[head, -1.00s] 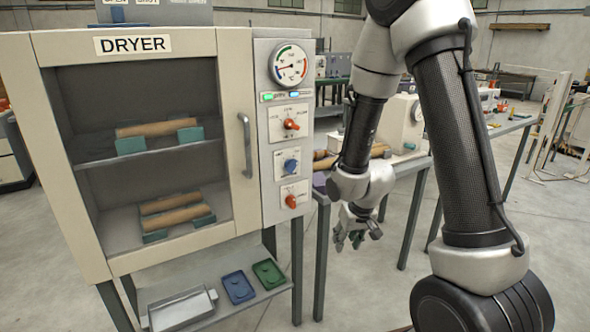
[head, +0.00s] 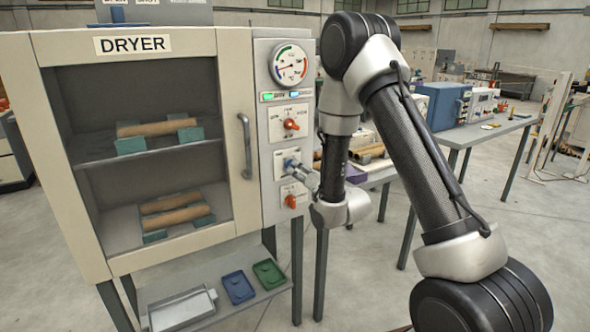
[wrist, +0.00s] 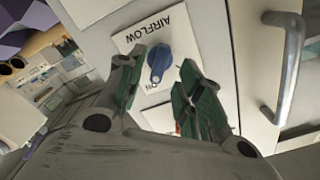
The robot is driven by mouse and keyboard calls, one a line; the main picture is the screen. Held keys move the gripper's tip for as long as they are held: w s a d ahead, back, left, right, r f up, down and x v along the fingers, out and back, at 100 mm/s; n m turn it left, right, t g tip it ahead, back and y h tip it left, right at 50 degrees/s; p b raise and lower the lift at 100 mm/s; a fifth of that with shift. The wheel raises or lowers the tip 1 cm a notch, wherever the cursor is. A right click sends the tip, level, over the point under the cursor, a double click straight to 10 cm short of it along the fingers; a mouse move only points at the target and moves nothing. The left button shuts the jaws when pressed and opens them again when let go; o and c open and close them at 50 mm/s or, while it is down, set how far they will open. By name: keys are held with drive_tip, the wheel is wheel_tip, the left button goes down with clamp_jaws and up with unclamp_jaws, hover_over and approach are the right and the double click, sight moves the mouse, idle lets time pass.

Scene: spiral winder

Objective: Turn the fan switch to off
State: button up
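The dryer's control panel (head: 266,200) carries a blue knob (head: 288,163), seen close in the wrist view (wrist: 159,62) on a white plate (wrist: 134,36) marked AIRFLOW. That lettering is upside down there. I cannot read a label saying fan. My gripper (wrist: 157,66) is open, its two green-padded fingertips on either side of the blue knob with gaps showing. In the head view my gripper (head: 299,173) reaches the panel from the right and partly hides the knob's plate. Exact knob setting is hard to read.
An orange knob (head: 291,124) is above the blue one and another orange knob (head: 291,201) just below. A dial gauge (head: 289,65) tops the panel. The dryer door handle (head: 246,146) stands out to the left. A shelf with trays (head: 238,287) is below.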

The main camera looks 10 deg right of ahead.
sight(294, 168)
drive_tip(key=shift+x, duration=1.75)
clamp_jaws()
drive_tip(key=n, duration=0.8)
drive_tip(key=shift+n, duration=0.3)
drive_tip(key=n, duration=0.3)
drive_tip(key=shift+n, duration=2.1)
